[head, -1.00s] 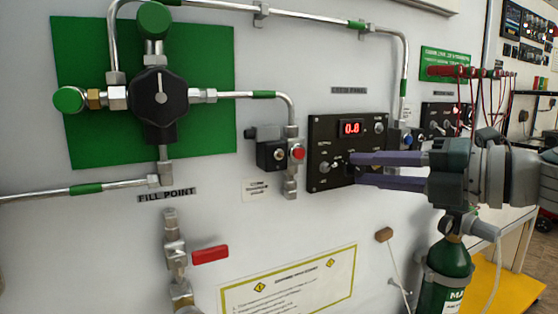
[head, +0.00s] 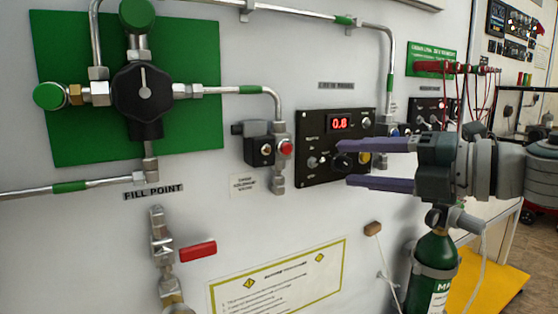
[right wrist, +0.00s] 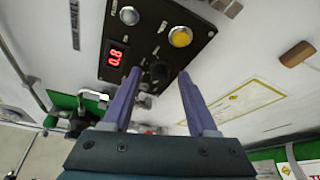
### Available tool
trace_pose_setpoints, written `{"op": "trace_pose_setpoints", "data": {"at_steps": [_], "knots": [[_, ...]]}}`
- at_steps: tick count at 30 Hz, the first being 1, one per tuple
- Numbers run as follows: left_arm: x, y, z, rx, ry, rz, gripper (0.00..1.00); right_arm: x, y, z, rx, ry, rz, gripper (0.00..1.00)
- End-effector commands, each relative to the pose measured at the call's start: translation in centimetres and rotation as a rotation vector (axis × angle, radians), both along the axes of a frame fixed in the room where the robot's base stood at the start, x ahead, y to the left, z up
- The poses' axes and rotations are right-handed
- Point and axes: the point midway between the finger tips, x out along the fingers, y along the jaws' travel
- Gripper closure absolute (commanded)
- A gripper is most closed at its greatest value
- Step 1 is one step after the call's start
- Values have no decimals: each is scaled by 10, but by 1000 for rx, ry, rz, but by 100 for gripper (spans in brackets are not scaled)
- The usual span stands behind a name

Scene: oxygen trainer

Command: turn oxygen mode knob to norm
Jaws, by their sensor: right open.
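The black control panel (head: 311,178) is on the white wall, with a red digital display (head: 340,123) that seems to read 0.8. A round black knob (head: 343,161) is in its lower part, beside a yellow button (head: 364,158); I take it for the mode knob. The labels are too blurred to read, and its setting cannot be told. My right gripper (head: 346,163) is open, with its fingers above and below the knob. In the right wrist view the knob (right wrist: 159,72) sits between the fingertips, with gaps either side; contact cannot be seen. My left gripper is out of view.
A valve block with a red button (head: 286,148) is left of the panel. A green cylinder (head: 433,262) stands below my right gripper. A brown block (head: 373,229) with a cord is on the wall below the panel. Red cables hang at the right.

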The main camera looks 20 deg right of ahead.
Motion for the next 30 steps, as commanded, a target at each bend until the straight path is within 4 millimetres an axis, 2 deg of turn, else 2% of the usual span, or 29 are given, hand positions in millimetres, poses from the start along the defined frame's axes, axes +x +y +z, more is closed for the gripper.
{"op": "trace_pose_setpoints", "data": {"at_steps": [7,21,30], "knots": [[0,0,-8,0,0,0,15,-22,-9,-1,-3,5,2,41],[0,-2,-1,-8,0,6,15,-72,-34,11,1,3,0,41],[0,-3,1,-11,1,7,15,-86,-41,13,-1,1,2,41]]}}
